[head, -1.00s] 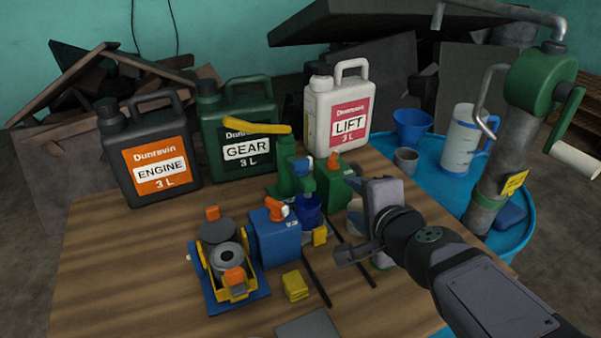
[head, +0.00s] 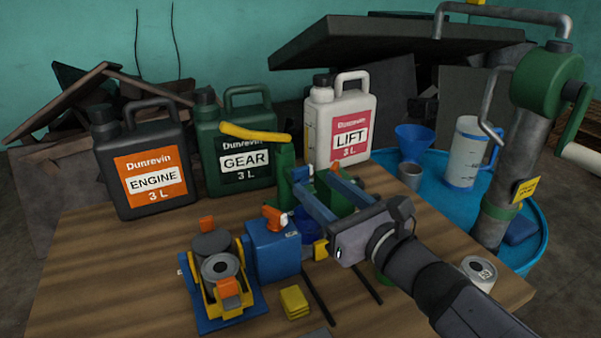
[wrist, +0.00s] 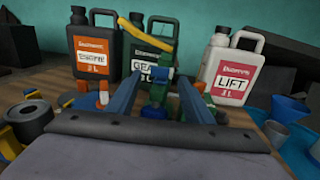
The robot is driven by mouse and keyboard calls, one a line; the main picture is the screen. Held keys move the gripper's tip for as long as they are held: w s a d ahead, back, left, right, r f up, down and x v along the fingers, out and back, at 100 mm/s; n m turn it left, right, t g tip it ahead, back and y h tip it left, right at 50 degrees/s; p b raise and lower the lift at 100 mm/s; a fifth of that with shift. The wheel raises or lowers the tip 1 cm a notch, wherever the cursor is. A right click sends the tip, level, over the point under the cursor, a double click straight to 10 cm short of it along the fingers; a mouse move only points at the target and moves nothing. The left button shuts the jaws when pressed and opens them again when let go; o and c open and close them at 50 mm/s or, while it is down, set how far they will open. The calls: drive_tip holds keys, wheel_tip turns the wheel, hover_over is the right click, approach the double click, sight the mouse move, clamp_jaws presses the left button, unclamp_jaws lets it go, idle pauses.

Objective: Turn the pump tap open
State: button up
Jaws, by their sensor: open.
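A small green pump (head: 285,170) with a long yellow handle (head: 252,133) stands mid-table; the handle also shows in the wrist view (wrist: 147,38). A blue box (head: 273,255) beside it carries an orange tap (head: 277,217), seen left of my fingers in the wrist view (wrist: 103,93). A green box (head: 337,197) behind my fingers is partly hidden, with a bit of orange at its top. Which tap is the pump's I cannot tell. My gripper (head: 316,172) is open and empty, its fingers pointing at the pump and green box. Contact cannot be told.
Black (head: 150,160), green (head: 235,145) and white (head: 340,120) canisters stand behind. A blue and yellow fixture (head: 222,285) and yellow block (head: 294,302) are at the front. A blue drum (head: 450,177) with a crank pump (head: 548,80) stands right. The table's front left is bare.

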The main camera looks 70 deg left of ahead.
sight(302, 174)
drive_tip(key=shift+s+a+p, duration=0.15)
drive_tip(key=shift+a+p, duration=0.2)
drive_tip(key=shift+a, duration=0.85)
drive_tip(key=shift+s+a+p, duration=0.2)
drive_tip(key=shift+a+p, duration=0.1)
drive_tip(key=shift+a, duration=0.9)
drive_tip(key=shift+s+a+p, duration=0.15)
drive_tip(key=shift+a+p, duration=0.2)
drive_tip(key=shift+a, duration=0.85)
drive_tip(key=c, duration=0.9)
